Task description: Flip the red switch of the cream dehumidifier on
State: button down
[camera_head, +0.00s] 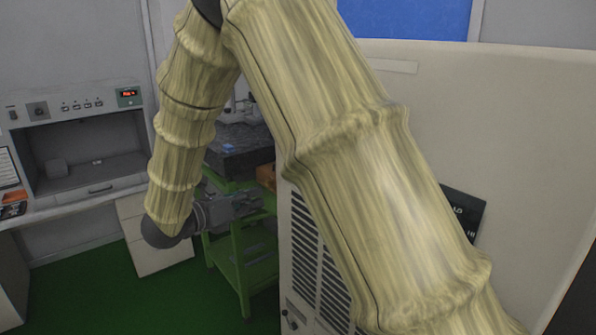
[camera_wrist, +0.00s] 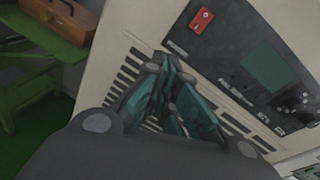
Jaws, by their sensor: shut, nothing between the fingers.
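The cream dehumidifier (camera_head: 500,130) stands large at the right in the head view, with dark louvres on its front, partly hidden by my arm. The wrist view shows its cream front (camera_wrist: 120,30), tilted in the picture. The red switch (camera_wrist: 202,19) is a small rocker with a pale mark, on a dark control panel (camera_wrist: 225,45); I cannot tell its position. My gripper (camera_wrist: 165,68) is shut and empty, in front of the louvres, below and left of the switch in the wrist view. In the head view my gripper (camera_head: 247,204) is beside the dehumidifier's left edge; the switch is hidden there.
A green stand (camera_head: 240,250) is behind my gripper, with a brown box (camera_wrist: 68,18) on it. A dark block (camera_head: 238,150) sits above it. A grey bench unit (camera_head: 85,140) with a red display is at the left. Green floor is free at lower left.

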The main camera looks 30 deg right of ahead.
notch_tip(320, 180, up, 5)
jog(key=s+a+m+g, duration=0.1)
jog(key=s+m+g, duration=0.1)
jog(key=m, duration=0.3)
jog(key=w+d+f+p, duration=0.1)
jog(key=d+p, duration=0.7)
jog(key=d, duration=0.6)
jog(key=shift+w+f, duration=0.15)
jog(key=shift+a+f, duration=0.1)
